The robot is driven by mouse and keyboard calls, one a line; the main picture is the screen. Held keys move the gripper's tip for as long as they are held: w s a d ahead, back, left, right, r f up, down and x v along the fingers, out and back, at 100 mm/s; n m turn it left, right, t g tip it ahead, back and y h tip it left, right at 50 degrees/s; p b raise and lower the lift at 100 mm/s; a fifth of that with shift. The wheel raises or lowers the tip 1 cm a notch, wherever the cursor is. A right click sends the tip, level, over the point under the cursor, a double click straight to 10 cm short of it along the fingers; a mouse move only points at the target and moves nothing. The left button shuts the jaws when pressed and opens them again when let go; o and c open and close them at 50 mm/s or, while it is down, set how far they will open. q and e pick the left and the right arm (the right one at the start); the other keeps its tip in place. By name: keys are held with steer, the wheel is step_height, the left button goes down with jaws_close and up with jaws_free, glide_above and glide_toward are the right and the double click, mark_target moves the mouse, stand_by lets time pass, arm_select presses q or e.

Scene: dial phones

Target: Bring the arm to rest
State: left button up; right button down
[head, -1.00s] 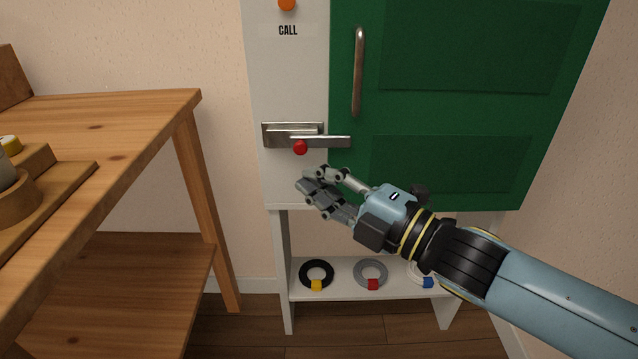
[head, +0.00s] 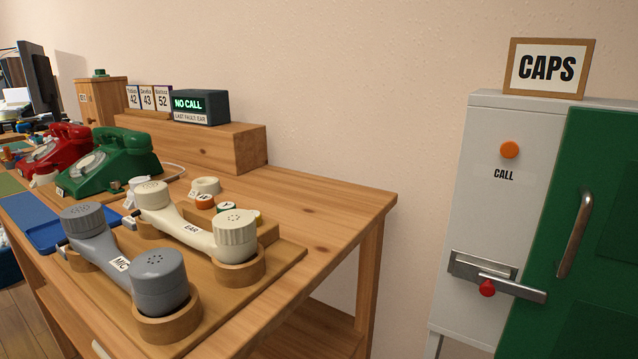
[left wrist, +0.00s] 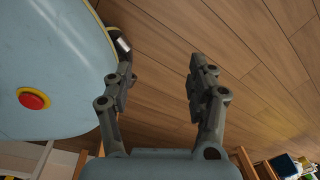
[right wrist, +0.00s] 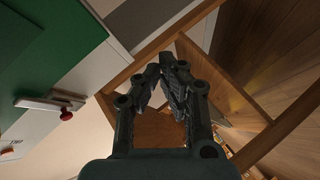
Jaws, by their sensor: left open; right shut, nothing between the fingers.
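My right gripper (right wrist: 160,85) is shut and empty in the right wrist view. It hangs in the air near the wooden workbench and the cabinet, touching neither as far as I can tell. My left gripper (left wrist: 160,85) is open and empty in the left wrist view, over the wooden floor and beside my own blue base. Neither gripper shows in the head view. The cabinet's green door (head: 572,240) looks closed, with its metal latch and red knob (head: 487,288) across the edge; the knob also shows in the right wrist view (right wrist: 66,115).
The workbench (head: 330,215) fills the left and middle of the head view. It bears a grey handset (head: 105,250), a cream handset (head: 190,225), a green phone (head: 110,160), a red phone (head: 55,150) and a NO CALL display (head: 200,106). Open floor (left wrist: 220,40) lies beside my base.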

steer(key=s+d+f+m+g+h+p, duration=0.1)
steer(key=s+f+m+g, duration=0.3)
steer(key=s+f, duration=0.65)
arm_select(q)
steer(key=shift+s+d+r+p, duration=0.25)
steer(key=shift+s+r+p, duration=0.1)
steer(key=shift+s+r, duration=0.2)
steer(key=shift+s+d+r+p, duration=0.3)
steer(key=shift+s+r, duration=0.1)
steer(key=shift+r, duration=0.2)
arm_select(e)
steer(key=s+f+m+g, duration=0.2)
steer(key=s+f+g, duration=0.1)
steer(key=s, duration=0.6)
steer(key=s+f+m+g, duration=0.3)
steer(key=s+f, duration=0.2)
steer(key=s, duration=0.4)
steer(key=s+f+m+g, duration=0.2)
steer(key=s+f+m, duration=0.1)
steer(key=s, duration=0.6)
steer(key=shift+s+a+f+g+h, duration=0.2)
steer(key=shift+f+g+h, duration=0.1)
steer(key=shift+f+g, duration=0.1)
